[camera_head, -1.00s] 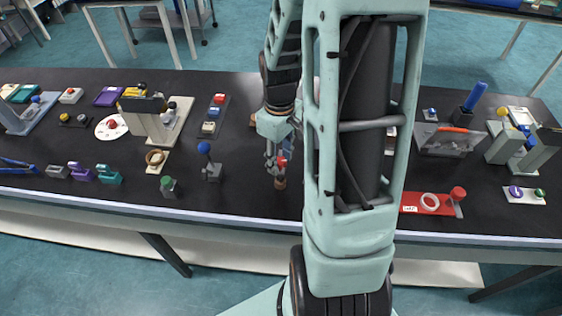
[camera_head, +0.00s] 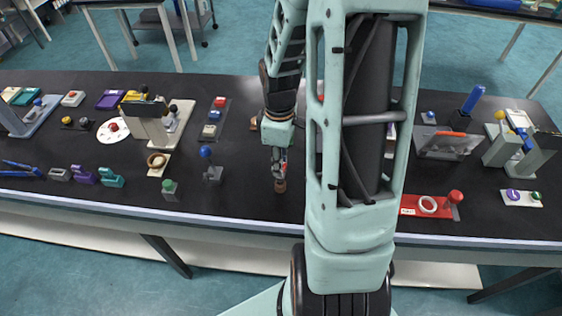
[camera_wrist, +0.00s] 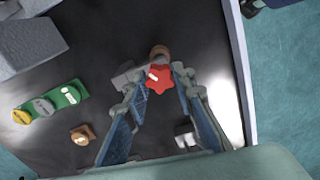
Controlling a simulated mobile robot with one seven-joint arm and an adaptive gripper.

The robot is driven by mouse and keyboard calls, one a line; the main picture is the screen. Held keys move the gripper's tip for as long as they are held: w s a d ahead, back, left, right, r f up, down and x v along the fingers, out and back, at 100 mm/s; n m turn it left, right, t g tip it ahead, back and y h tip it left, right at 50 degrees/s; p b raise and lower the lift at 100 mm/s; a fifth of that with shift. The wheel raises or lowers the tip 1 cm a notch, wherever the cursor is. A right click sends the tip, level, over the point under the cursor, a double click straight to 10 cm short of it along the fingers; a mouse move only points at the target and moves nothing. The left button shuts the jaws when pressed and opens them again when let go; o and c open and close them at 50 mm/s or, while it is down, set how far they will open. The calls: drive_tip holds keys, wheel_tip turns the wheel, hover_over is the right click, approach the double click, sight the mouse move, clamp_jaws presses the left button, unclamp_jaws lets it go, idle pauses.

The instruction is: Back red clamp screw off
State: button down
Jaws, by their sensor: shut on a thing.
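The red clamp screw (camera_wrist: 161,79) has a star-shaped head with a pale mark and sits between the fingertips of my gripper (camera_wrist: 160,88) in the wrist view. My gripper is shut on it. In the head view my gripper (camera_head: 279,167) points down over the front middle of the bench, with a little of the red head (camera_head: 284,166) showing beside the fingers. A brown round part (camera_wrist: 159,52) lies just beyond the screw, and it shows below my gripper in the head view (camera_head: 280,186). A grey piece (camera_wrist: 124,76) is left of the screw. The screw's shaft is hidden.
In the wrist view a green plate (camera_wrist: 62,96) with round pieces and a small brown part (camera_wrist: 82,133) lie to the left. A blue-knobbed stand (camera_head: 212,173) is left of my gripper. A red plate (camera_head: 412,203) with a white ring lies right.

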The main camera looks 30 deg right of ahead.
idle(0.3)
drive_tip(key=n+p, duration=0.2)
drive_tip(key=n, duration=0.1)
drive_tip(key=shift+r+n, duration=0.15)
drive_tip(key=shift+n, duration=0.75)
drive_tip(key=shift+s+n+p, duration=0.1)
drive_tip(key=shift+n+p, duration=0.3)
drive_tip(key=shift+n, duration=0.4)
drive_tip(key=c, duration=1.7)
unclamp_jaws()
drive_tip(key=shift+r, duration=3.35)
